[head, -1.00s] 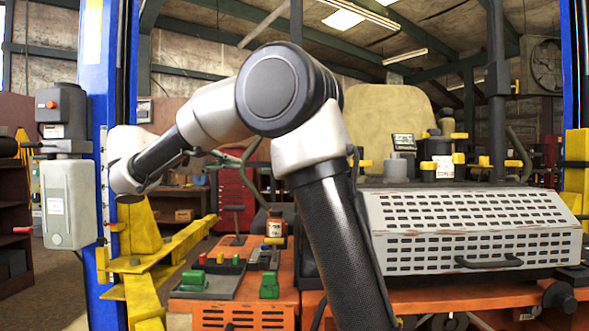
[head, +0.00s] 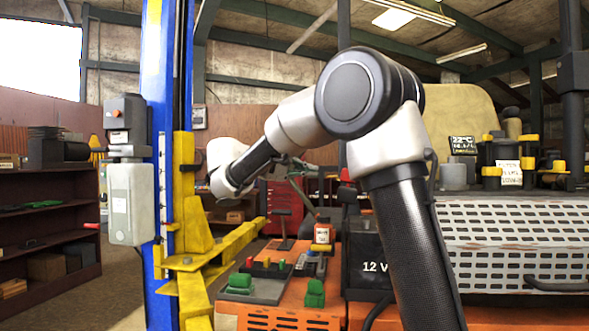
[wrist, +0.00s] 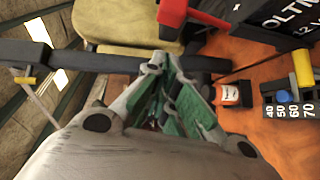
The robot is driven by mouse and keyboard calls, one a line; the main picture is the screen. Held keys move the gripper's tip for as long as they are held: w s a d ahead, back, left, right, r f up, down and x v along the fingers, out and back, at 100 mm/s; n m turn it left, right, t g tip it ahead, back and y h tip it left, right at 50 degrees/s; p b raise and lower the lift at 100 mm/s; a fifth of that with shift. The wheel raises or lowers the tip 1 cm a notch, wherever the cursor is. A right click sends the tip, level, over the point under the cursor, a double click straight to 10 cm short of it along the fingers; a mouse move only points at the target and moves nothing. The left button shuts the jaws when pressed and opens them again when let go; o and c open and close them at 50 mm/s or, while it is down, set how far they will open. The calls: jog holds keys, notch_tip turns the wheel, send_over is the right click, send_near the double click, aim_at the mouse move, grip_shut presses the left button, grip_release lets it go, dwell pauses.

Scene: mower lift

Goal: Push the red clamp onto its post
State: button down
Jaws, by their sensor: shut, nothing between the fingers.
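A red piece (wrist: 173,12), likely the red clamp, shows at the top of the wrist view beside the lettered black battery (wrist: 275,22). In the head view a small red part (head: 346,176) shows above the battery (head: 367,250), partly hidden by my arm. I cannot tell how the clamp sits on its post, as the post is not clearly visible. My gripper (wrist: 160,75) is shut and empty, with its green-lined fingers together, below the red piece in the wrist view and apart from it. In the head view my gripper (head: 292,163) is small and left of the battery.
A small red-and-white bottle (head: 322,236) stands left of the battery on the orange deck (head: 275,318). Green and red parts lie on a tray there. A blue lift post (head: 160,90) with yellow arms stands left. A perforated grey cover (head: 520,240) is at right.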

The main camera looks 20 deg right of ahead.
jog(key=s+d+f, duration=0.1)
jog(key=d, duration=0.5)
jog(key=shift+s, duration=0.35)
jog(key=shift+r, duration=0.1)
